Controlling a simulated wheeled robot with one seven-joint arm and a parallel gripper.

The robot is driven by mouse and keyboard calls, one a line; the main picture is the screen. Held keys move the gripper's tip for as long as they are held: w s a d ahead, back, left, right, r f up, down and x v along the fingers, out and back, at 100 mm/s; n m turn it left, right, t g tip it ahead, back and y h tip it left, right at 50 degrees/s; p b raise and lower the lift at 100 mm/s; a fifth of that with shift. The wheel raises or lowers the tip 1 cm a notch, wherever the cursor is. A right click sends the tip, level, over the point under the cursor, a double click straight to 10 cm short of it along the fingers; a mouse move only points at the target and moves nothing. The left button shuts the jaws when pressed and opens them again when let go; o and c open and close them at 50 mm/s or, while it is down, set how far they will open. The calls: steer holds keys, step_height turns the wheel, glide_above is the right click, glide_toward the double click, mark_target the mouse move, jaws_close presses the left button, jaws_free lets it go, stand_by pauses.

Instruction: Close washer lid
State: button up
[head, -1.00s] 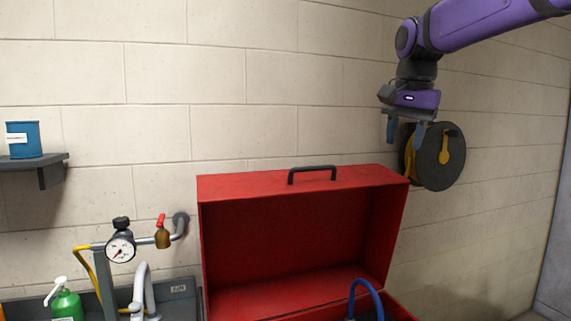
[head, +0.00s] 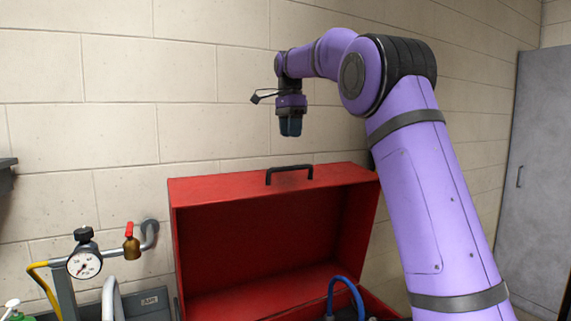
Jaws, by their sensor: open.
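The washer's red lid (head: 275,179) stands raised, its hollow inner side facing me. A black handle (head: 289,169) sits on its upper edge. The lower red box of the washer shows only in part at the bottom of the picture. A blue curved hose (head: 347,284) rises from it. My gripper (head: 290,134) points down above the lid's top edge, apart from it, over or a little behind the handle. It is open and empty. Its fingers overlap from this angle, so the gap between them is hidden.
A pressure gauge (head: 84,264) with a red-handled valve (head: 131,243) and pipes stands left of the lid. A pale block wall (head: 120,130) is behind everything. A grey cabinet (head: 545,190) stands at the right. A dark shelf edge (head: 6,177) shows at the far left.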

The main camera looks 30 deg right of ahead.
steer(key=f, duration=0.9)
steer(key=shift+s+f, duration=0.2)
steer(key=shift+f, duration=0.1)
jaws_close()
